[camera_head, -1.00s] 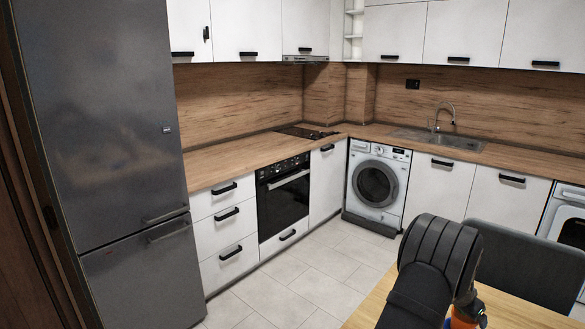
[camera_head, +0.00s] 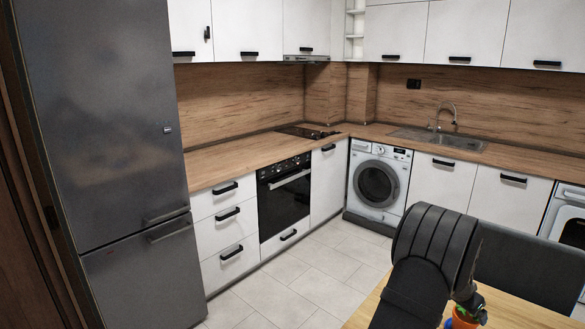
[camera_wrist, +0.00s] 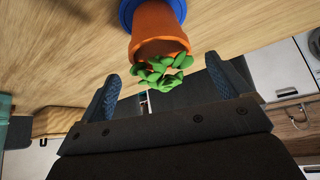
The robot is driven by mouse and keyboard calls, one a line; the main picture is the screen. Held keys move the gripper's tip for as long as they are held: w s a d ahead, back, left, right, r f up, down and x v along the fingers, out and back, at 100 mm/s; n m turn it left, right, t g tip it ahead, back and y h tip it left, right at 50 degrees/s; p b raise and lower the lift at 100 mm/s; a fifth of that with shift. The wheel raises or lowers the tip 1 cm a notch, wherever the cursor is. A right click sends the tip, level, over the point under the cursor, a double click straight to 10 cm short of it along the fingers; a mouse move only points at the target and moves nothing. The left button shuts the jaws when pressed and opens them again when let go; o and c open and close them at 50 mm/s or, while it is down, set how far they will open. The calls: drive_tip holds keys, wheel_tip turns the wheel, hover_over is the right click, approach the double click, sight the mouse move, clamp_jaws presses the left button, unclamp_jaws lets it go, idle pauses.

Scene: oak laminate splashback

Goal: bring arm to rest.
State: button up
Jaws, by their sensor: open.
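My gripper (camera_wrist: 163,68) is open in the wrist view, its two blue-patterned fingers spread apart. A terracotta pot (camera_wrist: 158,24) with a green leafy plant (camera_wrist: 160,72) shows beyond and between the fingertips, with the leaves towards the gripper. I see no finger touching it. A blue saucer (camera_wrist: 127,14) is at the pot's base, on the wooden table. In the head view, my dark arm (camera_head: 420,262) is at the lower right and hides most of the gripper. The orange pot (camera_head: 461,320) shows partly beside it.
The light wooden table (camera_head: 368,305) is at the lower right, with a dark chair back (camera_head: 525,262) behind it. A fridge (camera_head: 105,120) stands at the left. Counters and a washing machine (camera_head: 376,185) line the back. The tiled floor (camera_head: 300,285) between is clear.

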drive_tip(key=x, duration=0.5)
drive_tip(key=shift+d+f, duration=0.2)
drive_tip(key=shift+f, duration=0.1)
wheel_tip(320, 180, up, 4)
drive_tip(key=shift+w+d+r, duration=0.1)
drive_tip(key=shift+s+d+r, duration=0.1)
drive_tip(key=shift+s+r, duration=0.2)
drive_tip(key=shift+s, duration=0.25)
drive_tip(key=shift+s+d+r, duration=0.1)
drive_tip(key=shift+s+r, duration=0.15)
drive_tip(key=shift+s, duration=0.3)
drive_tip(key=shift+o, duration=0.8)
drive_tip(key=shift+a, duration=0.1)
